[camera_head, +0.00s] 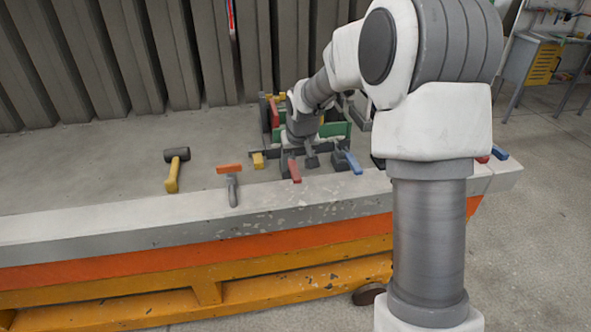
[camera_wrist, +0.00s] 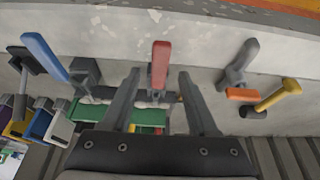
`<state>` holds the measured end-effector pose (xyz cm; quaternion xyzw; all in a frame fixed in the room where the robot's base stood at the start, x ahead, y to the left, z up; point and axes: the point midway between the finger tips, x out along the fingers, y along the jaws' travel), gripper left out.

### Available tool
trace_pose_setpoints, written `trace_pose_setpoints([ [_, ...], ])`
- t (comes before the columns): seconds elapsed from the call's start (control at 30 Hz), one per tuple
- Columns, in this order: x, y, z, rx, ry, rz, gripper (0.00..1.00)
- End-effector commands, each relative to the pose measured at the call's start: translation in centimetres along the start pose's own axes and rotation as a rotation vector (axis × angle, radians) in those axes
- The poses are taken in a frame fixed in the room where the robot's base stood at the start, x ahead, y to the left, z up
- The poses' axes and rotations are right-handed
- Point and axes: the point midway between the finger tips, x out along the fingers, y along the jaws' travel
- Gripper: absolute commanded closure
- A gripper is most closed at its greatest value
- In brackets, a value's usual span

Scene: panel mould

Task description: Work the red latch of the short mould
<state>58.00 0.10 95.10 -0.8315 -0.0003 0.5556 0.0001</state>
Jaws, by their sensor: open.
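The short mould's red latch (camera_head: 295,171) is a red handle near the front edge of the bench, in front of green mould parts (camera_head: 336,130). In the wrist view the red latch (camera_wrist: 160,62) stands upright in the picture, between the tips of my gripper (camera_wrist: 158,78). My gripper is open, with its two fingers apart on either side of the handle as seen; I cannot tell the depth gap. In the head view my gripper (camera_head: 311,160) is small and partly hidden by its own wrist, just right of the red handle.
A blue latch (camera_head: 352,162) stands right of the red one and shows left in the wrist view (camera_wrist: 44,56). Ribbed panels (camera_head: 100,60) stand behind the bench.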

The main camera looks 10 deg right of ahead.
Motion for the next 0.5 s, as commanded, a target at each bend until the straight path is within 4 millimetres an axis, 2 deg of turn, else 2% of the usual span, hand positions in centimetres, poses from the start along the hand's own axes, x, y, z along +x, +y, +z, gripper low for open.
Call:
trace_pose_setpoints([
  [0.1, 1.6, 0.0, 0.1, -0.001, -0.002, 0.0, 0.4],
  [0.2, 2.2, 0.0, 0.0, -0.001, 0.0, 0.001, 0.4],
  [0.5, 2.6, 0.0, 0.0, 0.0, 0.0, 0.001, 0.4],
])
